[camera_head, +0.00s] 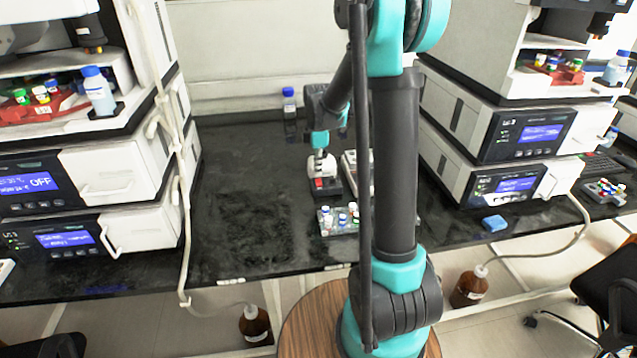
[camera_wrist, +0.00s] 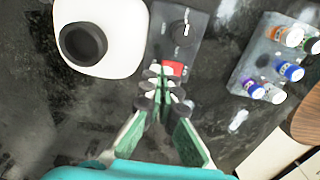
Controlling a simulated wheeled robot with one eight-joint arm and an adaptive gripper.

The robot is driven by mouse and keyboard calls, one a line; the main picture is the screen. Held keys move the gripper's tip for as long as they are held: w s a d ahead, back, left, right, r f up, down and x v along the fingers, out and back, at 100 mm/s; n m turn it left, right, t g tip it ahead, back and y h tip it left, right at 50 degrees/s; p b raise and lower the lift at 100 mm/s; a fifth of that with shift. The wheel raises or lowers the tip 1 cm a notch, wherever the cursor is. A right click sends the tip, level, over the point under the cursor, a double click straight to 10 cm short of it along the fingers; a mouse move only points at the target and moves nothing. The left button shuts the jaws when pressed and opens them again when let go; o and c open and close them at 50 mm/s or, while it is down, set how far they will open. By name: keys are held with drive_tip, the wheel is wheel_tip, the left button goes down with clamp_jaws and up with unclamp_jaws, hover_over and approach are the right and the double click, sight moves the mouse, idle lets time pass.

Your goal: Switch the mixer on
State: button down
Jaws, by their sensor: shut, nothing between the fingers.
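The mixer (camera_wrist: 118,28) has a white body with a black round cup on top and a dark front panel. It stands on the dark bench and also shows in the head view (camera_head: 324,168). The panel carries a round black knob (camera_wrist: 182,30) and a red switch (camera_wrist: 174,68) near its front edge. My gripper (camera_wrist: 161,78) is shut and empty, its fingertips at the left edge of the red switch and covering part of it. I cannot tell whether they touch it. In the head view my arm reaches down over the mixer and hides part of it.
A rack (camera_wrist: 258,52) of several capped vials stands to the right of the mixer. A blue-capped bottle (camera_head: 289,103) stands behind it. The bench left of the mixer is clear. Stacked instruments (camera_head: 115,170) line the left side, and others (camera_head: 480,125) the right.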

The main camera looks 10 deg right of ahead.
sight(318, 179)
drive_tip(key=shift+f, duration=0.95)
idle(0.5)
drive_tip(key=shift+r, duration=2.5)
drive_tip(key=shift+s, duration=0.1)
